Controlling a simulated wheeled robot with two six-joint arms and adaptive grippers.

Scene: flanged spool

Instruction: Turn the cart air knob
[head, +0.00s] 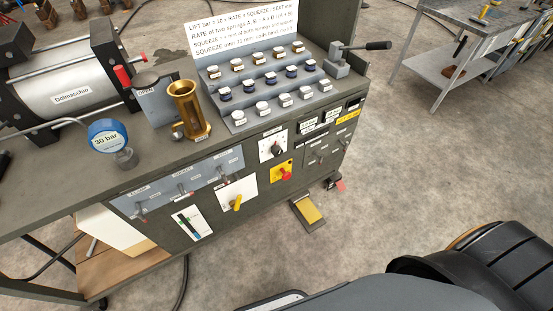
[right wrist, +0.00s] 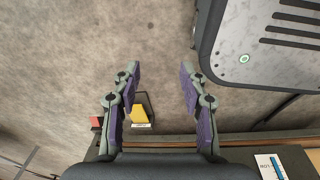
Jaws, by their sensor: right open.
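The front panel of the dark bench cart (head: 225,205) carries several controls in the head view. My left gripper is in neither view.
A brass flanged spool (head: 189,110), a 30 bar gauge (head: 107,140) and a rack of small labelled parts (head: 262,85) stand on top. A yellow pedal (head: 308,213) lies on the floor beside the cart.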

